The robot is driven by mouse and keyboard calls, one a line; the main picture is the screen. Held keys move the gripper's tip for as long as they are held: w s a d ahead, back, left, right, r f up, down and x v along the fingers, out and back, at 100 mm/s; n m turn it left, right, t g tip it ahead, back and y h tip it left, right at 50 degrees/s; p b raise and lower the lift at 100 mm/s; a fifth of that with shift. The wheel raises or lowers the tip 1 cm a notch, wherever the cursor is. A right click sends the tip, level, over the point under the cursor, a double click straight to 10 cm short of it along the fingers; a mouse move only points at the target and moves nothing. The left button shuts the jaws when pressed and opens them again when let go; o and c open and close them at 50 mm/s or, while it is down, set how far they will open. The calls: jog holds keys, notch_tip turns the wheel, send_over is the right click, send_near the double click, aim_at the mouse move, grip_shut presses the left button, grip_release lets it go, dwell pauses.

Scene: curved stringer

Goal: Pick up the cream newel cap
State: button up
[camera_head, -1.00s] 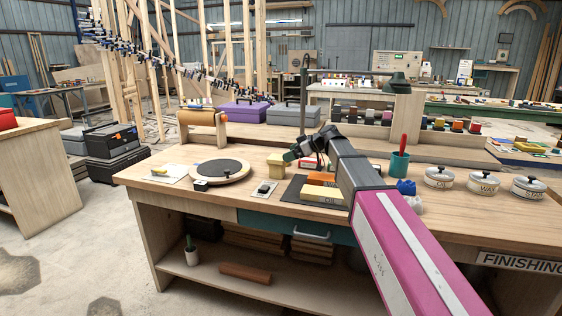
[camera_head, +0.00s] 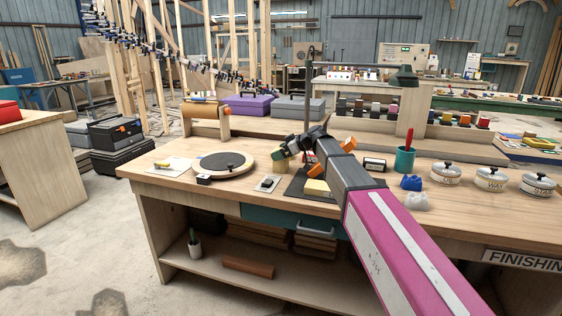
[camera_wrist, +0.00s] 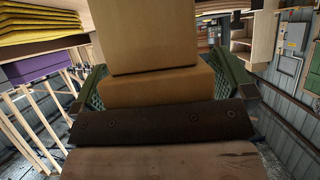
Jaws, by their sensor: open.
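The cream newel cap (camera_head: 279,167) stands on the workbench, left of the dark mat, in the head view. My gripper (camera_head: 291,149) is at the cap and hides part of it. In the wrist view a tan, stepped block, seemingly the cap (camera_wrist: 155,92), fills the middle, with a narrower part above a wider part. The green fingers of my gripper (camera_wrist: 165,82) lie on either side of it, open. I cannot tell whether they touch it.
A round turntable (camera_head: 222,166) lies left of the cap, with a small dark item on a pale pad (camera_head: 267,184) nearer the front. A yellow block (camera_head: 317,187) lies on the mat. A teal cup (camera_head: 404,160) and several lidded tins (camera_head: 446,173) stand to the right.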

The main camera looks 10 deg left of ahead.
jog(key=c, duration=0.9)
jog(key=shift+c, duration=0.2)
jog(key=shift+r, duration=0.1)
